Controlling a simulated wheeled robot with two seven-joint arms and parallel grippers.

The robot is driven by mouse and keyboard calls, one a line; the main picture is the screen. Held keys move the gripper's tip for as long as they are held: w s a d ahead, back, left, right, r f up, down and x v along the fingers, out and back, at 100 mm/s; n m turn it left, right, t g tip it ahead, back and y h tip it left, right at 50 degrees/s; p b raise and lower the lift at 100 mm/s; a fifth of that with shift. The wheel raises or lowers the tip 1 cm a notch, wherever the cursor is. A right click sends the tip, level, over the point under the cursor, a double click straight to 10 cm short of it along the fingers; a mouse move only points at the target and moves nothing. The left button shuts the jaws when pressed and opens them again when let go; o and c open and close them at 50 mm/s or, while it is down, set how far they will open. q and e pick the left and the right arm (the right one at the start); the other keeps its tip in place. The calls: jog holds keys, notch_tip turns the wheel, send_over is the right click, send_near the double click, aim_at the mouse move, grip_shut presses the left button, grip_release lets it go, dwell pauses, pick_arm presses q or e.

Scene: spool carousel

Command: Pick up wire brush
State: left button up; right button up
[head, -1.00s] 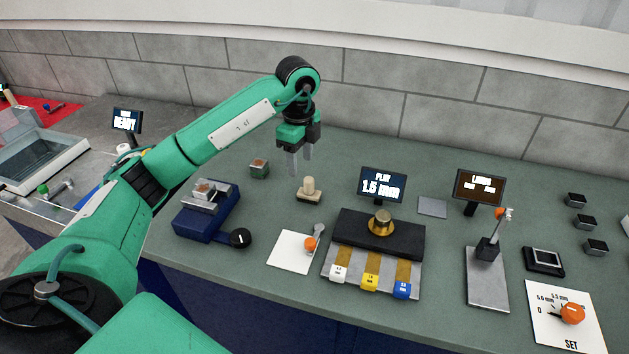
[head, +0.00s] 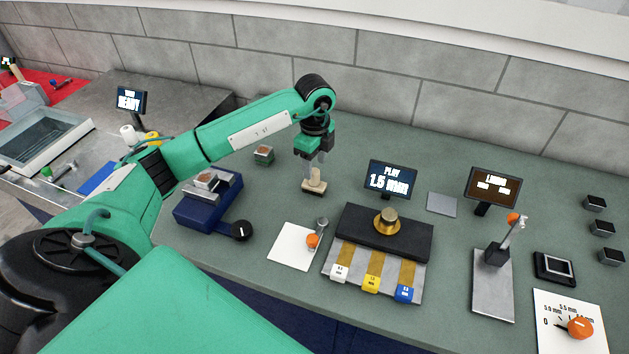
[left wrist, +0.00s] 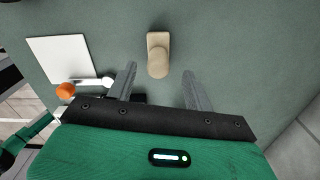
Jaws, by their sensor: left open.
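The wire brush (head: 314,184), a pale wooden block with a rounded upright handle, stands on the green table left of the play display. In the left wrist view the brush (left wrist: 158,58) lies ahead of the fingertips, roughly centred between their lines. My left gripper (head: 316,165) points down over the brush in the head view, its open fingers close to the handle top. In the left wrist view the gripper (left wrist: 158,82) is open and nothing is held. I cannot tell whether a finger touches the handle. My right gripper is not in view.
A black fixture with a brass knob (head: 386,222) and coloured tabs stands to the right, below the play display (head: 390,179). A white card (head: 292,248) lies in front.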

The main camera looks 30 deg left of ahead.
aim_at(314, 170)
pick_arm(q)
notch_tip(314, 170, down, 4)
jog(key=shift+s+f+p, duration=0.15)
jog(key=shift+p, duration=0.9)
jog(key=shift+f, duration=0.3)
jog(key=c, duration=0.8)
jog(key=shift+c, duration=1.1)
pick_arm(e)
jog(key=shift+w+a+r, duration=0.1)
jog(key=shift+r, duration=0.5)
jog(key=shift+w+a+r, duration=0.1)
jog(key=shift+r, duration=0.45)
